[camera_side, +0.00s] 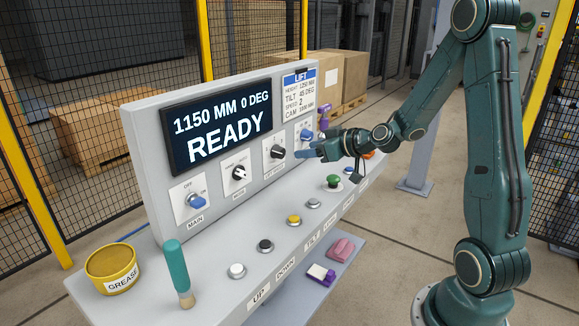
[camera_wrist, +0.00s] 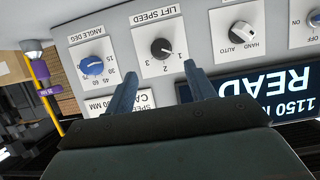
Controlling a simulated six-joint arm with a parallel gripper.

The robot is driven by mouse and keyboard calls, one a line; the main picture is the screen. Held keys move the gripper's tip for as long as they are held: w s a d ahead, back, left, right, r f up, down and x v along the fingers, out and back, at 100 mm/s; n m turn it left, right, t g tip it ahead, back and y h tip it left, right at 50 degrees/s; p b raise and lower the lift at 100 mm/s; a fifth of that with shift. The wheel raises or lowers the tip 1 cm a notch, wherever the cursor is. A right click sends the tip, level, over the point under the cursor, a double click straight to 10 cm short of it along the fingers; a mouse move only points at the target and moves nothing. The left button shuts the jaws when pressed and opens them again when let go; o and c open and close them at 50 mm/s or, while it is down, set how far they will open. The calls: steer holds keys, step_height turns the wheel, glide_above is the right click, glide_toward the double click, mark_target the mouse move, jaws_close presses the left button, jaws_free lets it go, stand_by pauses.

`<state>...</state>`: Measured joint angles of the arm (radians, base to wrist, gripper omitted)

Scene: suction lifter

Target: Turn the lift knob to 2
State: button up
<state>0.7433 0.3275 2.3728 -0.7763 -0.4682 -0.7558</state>
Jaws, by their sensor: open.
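The lift speed knob (camera_wrist: 161,47) is black on a white plate marked 1, 2 and 3, upside down in the wrist view. Its white pointer line appears to aim at the 1. In the side view the knob (camera_side: 278,152) sits on the upright panel face, right of the mode knob. My gripper (camera_wrist: 161,75) is open and empty, its two blue fingers spread either side of the knob's line, with the tips short of the knob in the picture. In the side view my gripper (camera_side: 303,154) is just right of the knob; contact cannot be told.
The blue angle knob (camera_wrist: 91,65) and the mode knob (camera_wrist: 242,35) flank the lift knob. The display (camera_side: 218,125) reads 1150 MM, 0 DEG, READY. A card (camera_side: 299,95) lists speed 2. Buttons, a grease tin (camera_side: 112,270) and a teal-handled brush (camera_side: 177,268) are on the lower ledge.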

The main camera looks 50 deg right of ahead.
mark_target(283, 153)
steer(key=x, duration=0.9)
steer(key=shift+w+f, duration=0.2)
steer(key=shift+w, duration=0.15)
steer(key=c, duration=0.9)
